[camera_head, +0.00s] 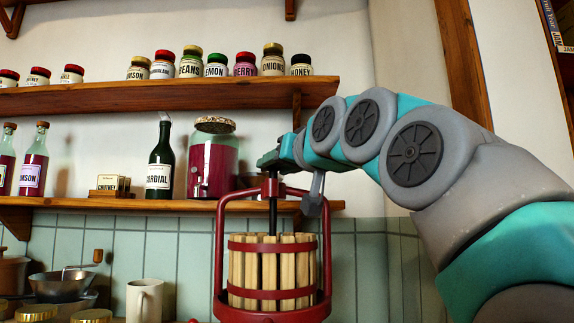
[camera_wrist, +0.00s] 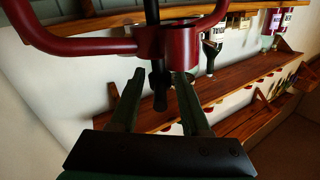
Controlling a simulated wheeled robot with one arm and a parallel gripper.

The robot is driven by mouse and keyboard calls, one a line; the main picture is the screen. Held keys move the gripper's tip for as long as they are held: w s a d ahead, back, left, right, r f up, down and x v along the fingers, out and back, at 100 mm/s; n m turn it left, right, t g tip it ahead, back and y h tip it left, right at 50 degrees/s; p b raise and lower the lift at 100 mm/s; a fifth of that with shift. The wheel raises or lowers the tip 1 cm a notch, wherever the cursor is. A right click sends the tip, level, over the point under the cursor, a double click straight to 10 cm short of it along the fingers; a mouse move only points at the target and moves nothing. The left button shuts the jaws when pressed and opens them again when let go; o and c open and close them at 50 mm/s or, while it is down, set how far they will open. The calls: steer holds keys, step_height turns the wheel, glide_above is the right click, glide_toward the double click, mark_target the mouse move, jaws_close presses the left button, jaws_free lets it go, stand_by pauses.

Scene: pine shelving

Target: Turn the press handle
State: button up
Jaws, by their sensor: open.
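The red press (camera_head: 222,250) stands at the front centre with a slatted wooden basket (camera_head: 271,270). Its dark vertical screw (camera_head: 272,213) passes through the red top bar. In the wrist view, which looks upside down, the red frame (camera_wrist: 85,46) and the screw's dark end (camera_wrist: 160,92) show. My gripper (camera_head: 266,160) is at the top of the press, partly hidden by my arm in the head view. In the wrist view my gripper (camera_wrist: 158,78) is open, its fingers on either side of the screw's dark end, with gaps visible.
Just behind the press is a lower shelf (camera_head: 100,203) with a cordial bottle (camera_head: 160,163) and a large red jar (camera_head: 213,165). An upper shelf (camera_head: 200,94) holds several small jars. A mug (camera_head: 145,301) and a grinder (camera_head: 62,286) stand left of the press.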

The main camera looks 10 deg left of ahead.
steer(key=shift+w+a+r, duration=0.1)
steer(key=shift+w+a, duration=0.35)
steer(key=shift+w, duration=0.05)
steer(key=shift+c, duration=0.4)
jaws_close()
